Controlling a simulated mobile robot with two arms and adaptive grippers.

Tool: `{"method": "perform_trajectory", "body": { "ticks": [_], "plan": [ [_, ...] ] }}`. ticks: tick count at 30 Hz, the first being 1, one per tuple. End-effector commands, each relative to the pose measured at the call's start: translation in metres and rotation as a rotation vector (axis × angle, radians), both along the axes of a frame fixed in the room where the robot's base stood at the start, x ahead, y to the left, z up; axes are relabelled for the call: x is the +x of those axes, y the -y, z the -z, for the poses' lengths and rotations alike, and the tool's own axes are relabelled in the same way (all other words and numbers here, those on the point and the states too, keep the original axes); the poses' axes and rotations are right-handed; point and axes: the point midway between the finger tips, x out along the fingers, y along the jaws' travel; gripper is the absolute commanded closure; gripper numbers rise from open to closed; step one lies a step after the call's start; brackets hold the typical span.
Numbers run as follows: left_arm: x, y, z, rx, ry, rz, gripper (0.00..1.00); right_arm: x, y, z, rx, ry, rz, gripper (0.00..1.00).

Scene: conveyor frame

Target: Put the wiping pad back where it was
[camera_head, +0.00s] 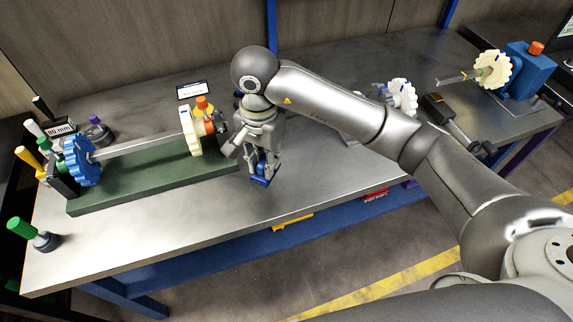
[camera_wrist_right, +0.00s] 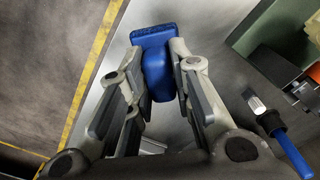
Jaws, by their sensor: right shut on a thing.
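The wiping pad (camera_wrist_right: 153,38) is a blue block with a blue grip (camera_wrist_right: 158,78), seen in the right wrist view. My right gripper (camera_wrist_right: 160,70) is shut on the grip, one finger on each side. In the head view my right gripper (camera_head: 262,165) points down over the table, just right of the green base. The blue pad (camera_head: 260,180) shows at its fingertips, close to the tabletop; I cannot tell whether it touches. My left gripper is not in view.
A green base (camera_head: 150,184) carries a shaft with a blue gear (camera_head: 82,161) and a cream gear (camera_head: 190,130). A green-handled tool (camera_head: 33,233) stands at front left. A white gear (camera_head: 402,96) and a blue block (camera_head: 526,71) are at right. The front middle tabletop (camera_head: 170,230) is clear.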

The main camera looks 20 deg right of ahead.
Motion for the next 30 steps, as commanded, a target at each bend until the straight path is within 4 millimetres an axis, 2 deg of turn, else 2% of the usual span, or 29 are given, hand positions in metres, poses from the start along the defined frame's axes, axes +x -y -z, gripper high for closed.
{"method": "perform_trajectory", "body": {
  "ticks": [3,9,18,24,30],
  "plan": [
    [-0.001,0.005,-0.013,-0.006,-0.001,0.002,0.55,0.016,0.027,0.01,-0.002,-0.003,0.005,0.98],
    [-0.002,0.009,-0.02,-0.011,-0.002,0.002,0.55,0.031,0.048,0.047,0.001,-0.002,0.001,0.98],
    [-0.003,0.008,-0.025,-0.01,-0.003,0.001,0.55,0.042,0.064,0.072,0.0,-0.001,0.0,0.98],
    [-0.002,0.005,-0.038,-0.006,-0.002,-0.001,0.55,0.042,0.061,0.095,0.004,-0.001,-0.003,0.98],
    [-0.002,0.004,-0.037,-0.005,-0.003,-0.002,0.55,0.042,0.062,0.101,0.001,0.002,-0.003,0.98]
  ]
}}
